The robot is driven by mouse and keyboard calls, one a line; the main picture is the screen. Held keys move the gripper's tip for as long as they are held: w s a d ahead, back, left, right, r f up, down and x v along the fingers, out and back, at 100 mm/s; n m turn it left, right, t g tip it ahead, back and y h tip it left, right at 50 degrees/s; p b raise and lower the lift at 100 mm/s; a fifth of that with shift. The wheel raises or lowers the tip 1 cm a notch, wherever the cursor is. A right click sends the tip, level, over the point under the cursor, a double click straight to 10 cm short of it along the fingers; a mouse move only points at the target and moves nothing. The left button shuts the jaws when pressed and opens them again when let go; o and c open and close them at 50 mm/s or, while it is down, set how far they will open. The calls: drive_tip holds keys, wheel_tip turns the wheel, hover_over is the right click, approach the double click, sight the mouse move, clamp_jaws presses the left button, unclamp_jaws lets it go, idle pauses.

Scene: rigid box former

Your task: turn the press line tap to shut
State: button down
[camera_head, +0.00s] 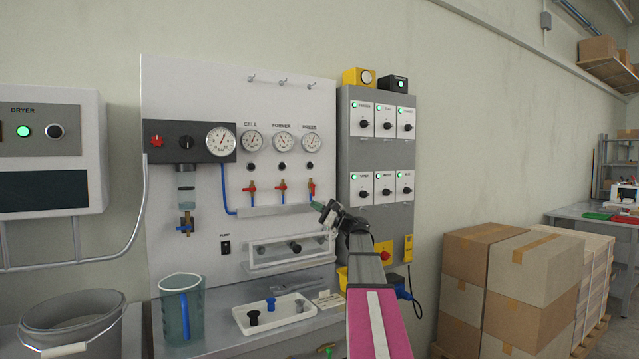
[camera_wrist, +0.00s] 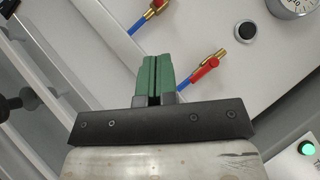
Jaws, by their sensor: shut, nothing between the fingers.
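The press line tap (camera_head: 311,188) is the rightmost of three small taps, below the gauge labelled PRESS. In the wrist view the press tap (camera_wrist: 205,70) has a red lever lying along its brass body, in line with the blue hose. My gripper (camera_head: 319,207) is just below this tap in the head view. In the wrist view the green fingers of my gripper (camera_wrist: 155,60) are shut together and empty, beside the tap with a visible gap in the picture. Neither view hides the lever.
The former tap (camera_head: 282,187) and cell tap (camera_head: 250,188) stand to the left with their red levers crosswise. A switch cabinet (camera_head: 376,150) stands close on the right. Below are a clear-fronted rack (camera_head: 290,262) and a white tray (camera_head: 273,312). A jug (camera_head: 181,308) stands at left.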

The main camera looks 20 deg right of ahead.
drive_tip(key=w+d+r+n+g+h, duration=0.1)
drive_tip(key=d+r+n+g, duration=0.15)
drive_tip(key=d, duration=0.65)
drive_tip(key=w+d+r+n+g+h, duration=0.15)
drive_tip(key=d+n, duration=0.25)
drive_tip(key=d, duration=0.4)
approach(313, 190)
drive_tip(key=shift+m, duration=0.35)
drive_tip(key=w+a, duration=0.2)
drive_tip(key=w, duration=0.1)
drive_tip(key=w+a+f, duration=0.1)
drive_tip(key=w, duration=0.1)
drive_tip(key=shift+w+a, duration=0.1)
drive_tip(key=shift+a, duration=0.8)
